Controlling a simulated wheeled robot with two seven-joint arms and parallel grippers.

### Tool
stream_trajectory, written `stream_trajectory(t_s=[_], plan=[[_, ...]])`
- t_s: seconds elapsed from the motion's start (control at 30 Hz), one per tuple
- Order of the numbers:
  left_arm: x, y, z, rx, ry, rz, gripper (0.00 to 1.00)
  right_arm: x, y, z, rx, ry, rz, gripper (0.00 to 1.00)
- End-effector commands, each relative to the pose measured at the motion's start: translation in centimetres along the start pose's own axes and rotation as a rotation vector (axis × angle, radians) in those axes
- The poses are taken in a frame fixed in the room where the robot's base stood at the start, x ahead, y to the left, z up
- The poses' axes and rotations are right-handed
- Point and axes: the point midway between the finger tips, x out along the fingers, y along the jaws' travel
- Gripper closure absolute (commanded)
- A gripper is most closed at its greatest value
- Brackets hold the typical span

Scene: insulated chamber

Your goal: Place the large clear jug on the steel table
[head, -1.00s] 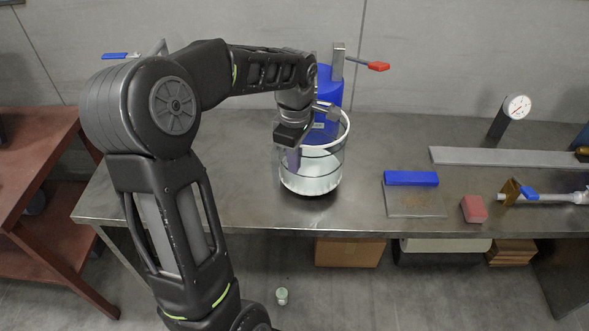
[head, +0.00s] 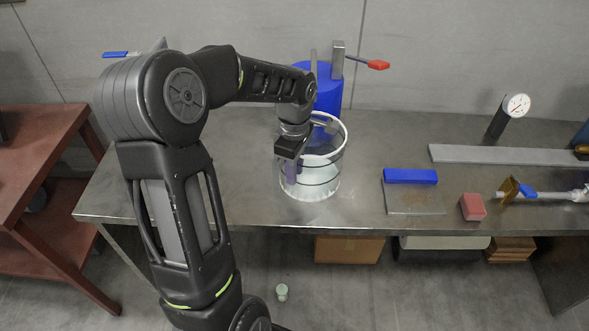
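The large clear jug (head: 322,176) is upright over the steel table (head: 235,190), in front of the blue container. Its base appears to touch the tabletop, near the front edge. My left gripper (head: 290,170) comes down from above at the jug's left side and appears shut on it. The fingertips are partly hidden by the gripper body and blurred by the clear wall. My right gripper is not in view.
A blue container (head: 328,88) with a red-handled valve (head: 377,65) stands behind the jug. A blue block (head: 410,176), a grey plate (head: 414,200) and a red block (head: 473,207) lie to the right. Bare tabletop lies between the jug and plate.

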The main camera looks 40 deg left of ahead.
Motion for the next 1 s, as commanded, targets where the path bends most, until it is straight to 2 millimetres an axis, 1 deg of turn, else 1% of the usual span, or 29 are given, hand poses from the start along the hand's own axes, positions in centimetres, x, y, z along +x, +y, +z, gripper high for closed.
stream_trajectory(t_s=[0.17,0.3,0.37,0.47,0.57,0.8,0.9,1.0], plan=[[-0.1,0.0,0.0,0.0,0.0,0.0,0.76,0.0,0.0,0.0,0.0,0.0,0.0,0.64],[-0.6,0.0,0.0,0.0,0.0,0.001,0.76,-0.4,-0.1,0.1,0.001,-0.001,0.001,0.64],[-1.0,0.1,0.0,0.0,0.001,0.003,0.76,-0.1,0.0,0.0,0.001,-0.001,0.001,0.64],[-2.4,0.1,0.0,-0.001,0.0,0.005,0.76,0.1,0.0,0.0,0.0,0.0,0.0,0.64],[-4.3,0.1,0.0,-0.001,0.0,0.006,0.76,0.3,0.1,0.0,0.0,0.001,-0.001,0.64],[-9.4,0.1,0.0,0.0,-0.001,0.005,0.76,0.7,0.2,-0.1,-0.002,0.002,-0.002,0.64],[-10.9,0.1,0.0,0.0,0.0,0.003,0.76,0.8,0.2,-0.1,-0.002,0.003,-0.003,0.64],[-11.9,0.0,0.0,0.0,0.0,0.001,0.76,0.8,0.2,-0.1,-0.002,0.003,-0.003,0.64]])
